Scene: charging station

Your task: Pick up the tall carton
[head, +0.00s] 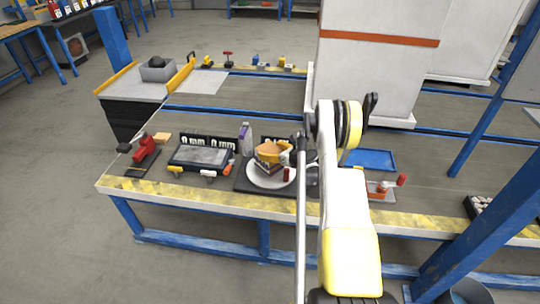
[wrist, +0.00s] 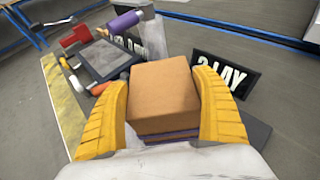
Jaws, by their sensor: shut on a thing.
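My gripper (head: 275,152) has its yellow fingers on both sides of a tan-topped box (head: 268,148). In the wrist view the gripper (wrist: 166,105) is shut on this box (wrist: 165,85), with a finger against each side. The box is over a round white plate (head: 256,181); whether it touches the plate is hidden. Dark, striped sides show below its tan top.
A grey-screened tablet-like panel (head: 202,155) and a red tool (head: 145,148) lie to the left. Black lettered signs (wrist: 225,73) stand close behind the box. A blue tray (head: 370,159) is to the right. The bench behind is mostly clear.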

